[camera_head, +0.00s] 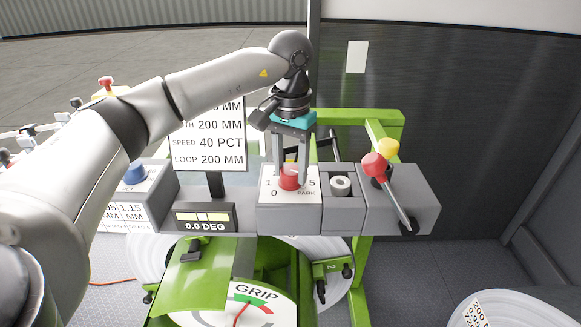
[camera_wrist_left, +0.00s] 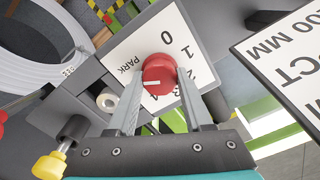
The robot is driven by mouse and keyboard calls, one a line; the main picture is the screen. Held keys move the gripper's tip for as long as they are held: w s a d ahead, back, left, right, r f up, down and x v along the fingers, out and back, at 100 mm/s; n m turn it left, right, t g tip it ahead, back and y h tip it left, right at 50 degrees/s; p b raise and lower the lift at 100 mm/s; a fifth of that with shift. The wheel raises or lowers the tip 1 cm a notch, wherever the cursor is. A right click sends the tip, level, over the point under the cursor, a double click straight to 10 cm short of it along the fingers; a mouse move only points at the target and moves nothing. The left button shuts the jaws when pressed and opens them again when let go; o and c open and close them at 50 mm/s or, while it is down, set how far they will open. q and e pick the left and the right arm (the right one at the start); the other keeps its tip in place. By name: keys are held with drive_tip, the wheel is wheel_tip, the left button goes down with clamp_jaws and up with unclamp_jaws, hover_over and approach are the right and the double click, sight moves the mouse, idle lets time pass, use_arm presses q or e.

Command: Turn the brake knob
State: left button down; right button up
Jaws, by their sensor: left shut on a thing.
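My left gripper (camera_head: 290,172) reaches down from above and is shut on the knob. In the left wrist view the knob (camera_wrist_left: 158,74) sits between the two fingers, and its white line points left, on the side of the PARK label. The fingers and gripper body (camera_wrist_left: 156,110) cover some of the dial's numbers. My right gripper is in neither view.
A 0.0 DEG display (camera_head: 205,217) and a blue knob (camera_head: 135,173) are to the left. A sign (camera_head: 207,142) stands close behind my arm.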

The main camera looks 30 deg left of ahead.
sight(291, 169)
use_arm(q)
drive_tip(key=shift+m, duration=1.5)
drive_tip(key=shift+r, duration=0.1)
drive_tip(key=shift+c, duration=1.5)
unclamp_jaws()
wheel_tip(291, 169, up, 15)
drive_tip(key=p, duration=0.2)
